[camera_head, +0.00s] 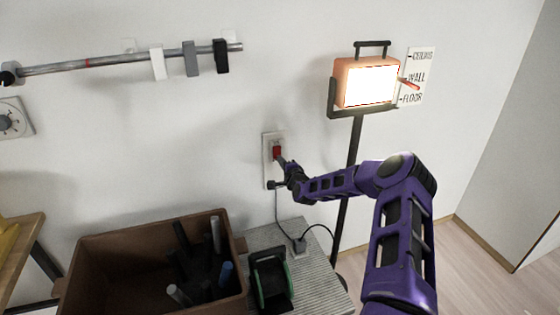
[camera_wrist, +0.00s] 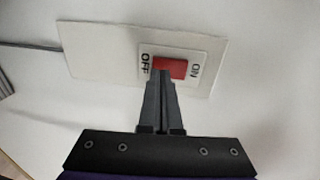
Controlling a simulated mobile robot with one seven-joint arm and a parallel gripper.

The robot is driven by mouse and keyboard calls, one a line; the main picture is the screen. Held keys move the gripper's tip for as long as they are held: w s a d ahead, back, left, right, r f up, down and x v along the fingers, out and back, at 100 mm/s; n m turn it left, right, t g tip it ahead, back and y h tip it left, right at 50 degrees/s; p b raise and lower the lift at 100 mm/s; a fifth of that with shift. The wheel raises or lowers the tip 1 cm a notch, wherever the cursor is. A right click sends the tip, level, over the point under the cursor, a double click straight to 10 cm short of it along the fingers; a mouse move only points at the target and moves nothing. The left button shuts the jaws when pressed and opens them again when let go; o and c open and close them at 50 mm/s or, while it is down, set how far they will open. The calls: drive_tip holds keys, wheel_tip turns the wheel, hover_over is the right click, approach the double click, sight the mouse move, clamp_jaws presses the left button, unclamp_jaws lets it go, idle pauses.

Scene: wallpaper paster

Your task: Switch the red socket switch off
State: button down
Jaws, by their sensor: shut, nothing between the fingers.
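The red socket switch (camera_head: 277,152) sits on a pale wall plate (camera_head: 267,147) in the head view, above the ribbed table. In the wrist view the red rocker (camera_wrist: 170,68) lies between the labels OFF on its left and ON on its right. My gripper (camera_head: 283,164) is at the switch; in the wrist view its shut fingertips (camera_wrist: 160,84) lie over the lower edge of the rocker at its OFF end. They look close to or touching it; I cannot tell which. The rocker's exact tilt is unclear.
A lit work lamp (camera_head: 369,85) stands on a black pole (camera_head: 350,180) right of the switch. A brown crate (camera_head: 85,262) of tubes and a black-green device (camera_head: 270,280) are below. A cable (camera_head: 276,207) hangs under the plate. A rail (camera_head: 100,62) is upper left.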

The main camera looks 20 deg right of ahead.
drive_tip(key=shift+w+f, duration=0.1)
drive_tip(key=shift+w, duration=0.65)
